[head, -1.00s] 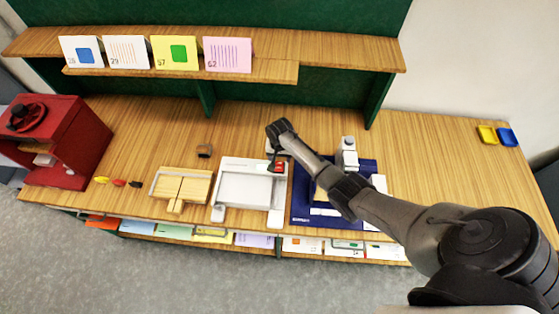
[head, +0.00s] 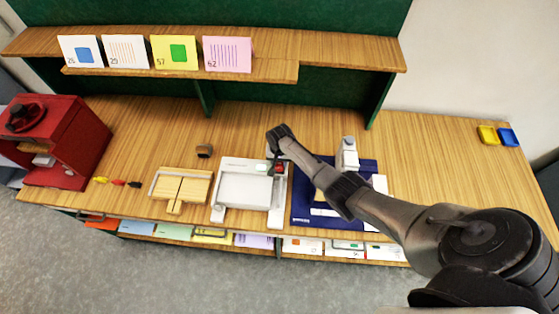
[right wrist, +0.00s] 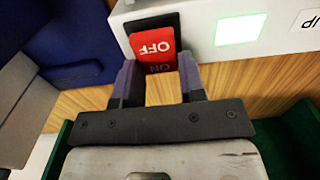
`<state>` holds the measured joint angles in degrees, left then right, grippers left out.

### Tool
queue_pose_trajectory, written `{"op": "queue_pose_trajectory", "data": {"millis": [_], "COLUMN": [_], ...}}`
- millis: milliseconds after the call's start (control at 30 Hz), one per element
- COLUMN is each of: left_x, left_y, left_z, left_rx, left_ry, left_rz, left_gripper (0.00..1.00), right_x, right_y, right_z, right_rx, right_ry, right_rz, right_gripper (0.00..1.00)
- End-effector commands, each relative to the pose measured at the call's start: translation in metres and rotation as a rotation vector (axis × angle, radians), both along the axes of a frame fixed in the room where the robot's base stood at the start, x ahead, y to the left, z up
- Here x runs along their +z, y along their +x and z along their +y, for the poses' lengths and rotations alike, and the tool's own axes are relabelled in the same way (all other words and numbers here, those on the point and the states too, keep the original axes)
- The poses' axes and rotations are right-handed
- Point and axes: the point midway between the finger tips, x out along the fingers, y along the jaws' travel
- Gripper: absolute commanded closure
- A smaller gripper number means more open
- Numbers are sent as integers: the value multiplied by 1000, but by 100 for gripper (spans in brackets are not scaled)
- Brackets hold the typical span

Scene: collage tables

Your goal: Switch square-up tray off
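The square-up tray (head: 243,189) is white with a raised rim and stands on the wooden table in the head view. Its red rocker switch (head: 280,169) is at the tray's back right corner. In the right wrist view the rocker (right wrist: 153,48) shows OFF on its brighter half and ON on its darker half. A lamp (right wrist: 240,29) beside it glows green. My right gripper (right wrist: 160,72) is open and empty, its fingertips apart at the rocker's ON end; I cannot tell whether they touch it. My left gripper is not in view.
A navy board (head: 303,208) with a white-and-grey device (head: 347,155) lies right of the tray, under my right arm. A wooden block fixture (head: 180,188) stands left of it. A red press (head: 66,140) is at far left. Table at right is mostly clear.

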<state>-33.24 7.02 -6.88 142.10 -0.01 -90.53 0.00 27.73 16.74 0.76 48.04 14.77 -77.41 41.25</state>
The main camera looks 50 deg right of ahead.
Motion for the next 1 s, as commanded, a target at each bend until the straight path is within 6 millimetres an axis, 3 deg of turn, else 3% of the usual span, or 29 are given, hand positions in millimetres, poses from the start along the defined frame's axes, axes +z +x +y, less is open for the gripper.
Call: {"op": "queue_pose_trajectory", "data": {"millis": [233, 367, 600, 1000], "left_x": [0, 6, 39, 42], "left_y": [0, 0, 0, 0], "left_z": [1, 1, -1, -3], "left_rx": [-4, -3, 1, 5], "left_ry": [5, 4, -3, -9], "left_rz": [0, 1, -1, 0], "left_gripper": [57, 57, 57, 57], "right_x": [0, 3, 7, 4], "right_y": [0, -1, -5, -4], "right_z": [0, 1, 5, 6], "right_rx": [0, 0, 1, 0], "right_ry": [0, -17, -175, -265], "right_rz": [0, -11, -128, -200], "right_gripper": [87, 88, 88, 88]}}
